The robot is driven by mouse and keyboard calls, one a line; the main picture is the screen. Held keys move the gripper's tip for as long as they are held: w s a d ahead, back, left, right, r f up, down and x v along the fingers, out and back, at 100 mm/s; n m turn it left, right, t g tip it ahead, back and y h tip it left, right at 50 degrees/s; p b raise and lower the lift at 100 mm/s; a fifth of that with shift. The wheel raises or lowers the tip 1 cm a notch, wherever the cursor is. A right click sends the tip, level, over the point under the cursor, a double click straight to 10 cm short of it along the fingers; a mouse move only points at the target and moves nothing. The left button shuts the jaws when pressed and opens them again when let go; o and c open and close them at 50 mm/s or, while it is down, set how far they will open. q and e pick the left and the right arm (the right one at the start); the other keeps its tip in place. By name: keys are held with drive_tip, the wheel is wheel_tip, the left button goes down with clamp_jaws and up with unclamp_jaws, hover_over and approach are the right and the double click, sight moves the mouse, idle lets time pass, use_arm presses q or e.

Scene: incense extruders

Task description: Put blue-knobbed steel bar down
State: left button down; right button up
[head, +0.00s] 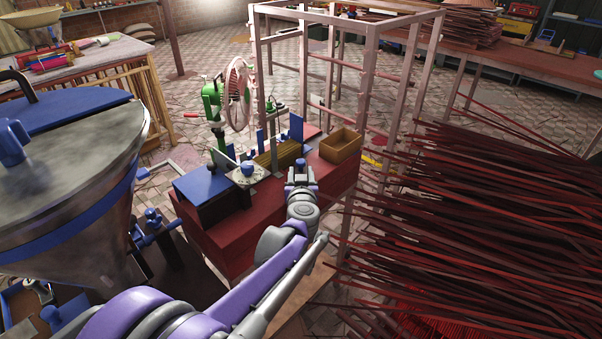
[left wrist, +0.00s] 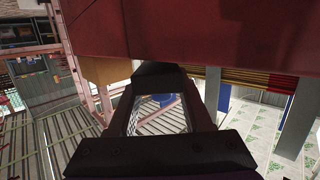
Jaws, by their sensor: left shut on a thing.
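My left arm reaches in from the lower left of the head view. Its gripper (head: 300,176) is over the right part of the red bench, in front of the open wooden box. It is shut on the blue-knobbed steel bar, whose blue knob (head: 299,162) shows at the fingertips. In the left wrist view, a small blue patch (left wrist: 163,98) shows between the fingers (left wrist: 160,90); most of the bar is hidden. I cannot tell whether the bar touches the bench. My right gripper is not in view.
The red bench (head: 222,246) holds the wooden box (head: 342,146), a metal plate with another blue knob (head: 247,170), and a stack of yellowish sticks (head: 279,154). A large steel hopper (head: 85,200) stands left. Dark red sticks (head: 480,220) fill the right side.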

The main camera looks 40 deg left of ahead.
use_arm(q)
drive_tip(key=shift+f+b, duration=0.3)
drive_tip(key=shift+f, duration=0.15)
drive_tip(key=shift+c, duration=1.2)
unclamp_jaws()
drive_tip(key=p+v, duration=0.1)
drive_tip(key=v, duration=1)
